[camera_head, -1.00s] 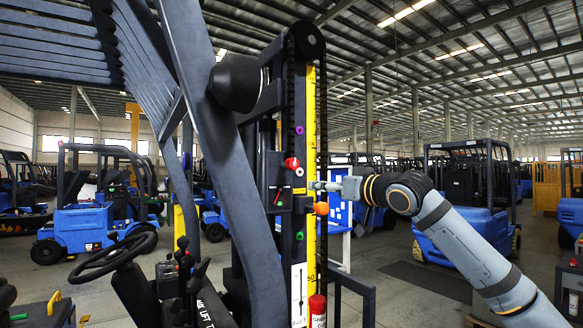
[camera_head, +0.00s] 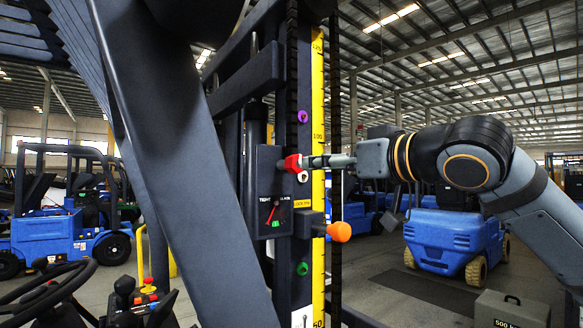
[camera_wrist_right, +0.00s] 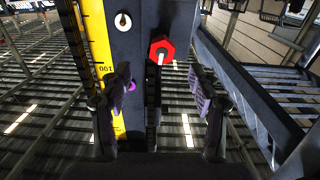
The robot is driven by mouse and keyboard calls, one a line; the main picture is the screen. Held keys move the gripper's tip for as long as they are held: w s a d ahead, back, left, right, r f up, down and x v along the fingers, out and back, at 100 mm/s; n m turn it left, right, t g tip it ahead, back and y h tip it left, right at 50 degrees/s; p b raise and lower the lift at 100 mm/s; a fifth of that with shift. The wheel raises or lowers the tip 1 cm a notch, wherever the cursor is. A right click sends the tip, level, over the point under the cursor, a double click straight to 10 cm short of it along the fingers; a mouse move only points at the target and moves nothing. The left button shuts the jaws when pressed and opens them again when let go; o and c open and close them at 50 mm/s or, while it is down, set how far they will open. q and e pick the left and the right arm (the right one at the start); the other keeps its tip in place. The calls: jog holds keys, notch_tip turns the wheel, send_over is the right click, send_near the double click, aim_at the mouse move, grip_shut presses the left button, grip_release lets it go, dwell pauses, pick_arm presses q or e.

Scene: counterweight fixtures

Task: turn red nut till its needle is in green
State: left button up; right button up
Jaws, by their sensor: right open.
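The red nut (camera_head: 292,163) is on the dark mast beside the yellow scale. It also shows in the wrist view (camera_wrist_right: 161,50), with a pale stem at its middle. My right gripper (camera_head: 314,161) comes in from the right, its tips close to the nut. In the wrist view my open fingers (camera_wrist_right: 162,97) stand either side of the nut's line, with the nut beyond them and empty space between. The gauge (camera_head: 263,190) below the nut reads TIGHT and SLACK. Its red needle (camera_head: 271,213) is tilted; a green mark (camera_head: 275,223) is low on the face. My left gripper is out of view.
An orange-tipped handle (camera_head: 338,231) sticks out below my right gripper. A purple knob (camera_head: 303,116) is above the nut and a green knob (camera_head: 302,268) below. A white part (camera_head: 302,176) sits just below the nut. A grey weight box (camera_head: 510,309) stands at lower right.

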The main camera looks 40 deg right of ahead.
aim_at(300, 164)
jog(key=w+p, duration=0.1)
jog(key=w+r+p, duration=0.1)
jog(key=w, duration=0.1)
jog(key=shift+a, duration=0.2)
jog(key=w, duration=0.1)
jog(key=w+p, duration=0.1)
jog(key=w, duration=0.1)
jog(key=w+d, duration=0.1)
jog(key=w, duration=0.1)
jog(key=shift+f+p, duration=0.35)
jog(key=shift+w+d+p, duration=0.2)
jog(key=shift+w+p, duration=0.3)
jog(key=shift+w, duration=0.35)
jog(key=shift+a, duration=0.1)
jog(key=shift+s+a, duration=0.1)
jog(key=shift+s, duration=0.05)
jog(key=shift+c, duration=0.2)
jog(key=c, duration=1.1)
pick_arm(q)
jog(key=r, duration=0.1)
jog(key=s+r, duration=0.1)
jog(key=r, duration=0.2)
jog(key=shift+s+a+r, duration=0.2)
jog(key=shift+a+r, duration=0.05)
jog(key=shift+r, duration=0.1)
pick_arm(e)
jog(key=shift+c, duration=0.2)
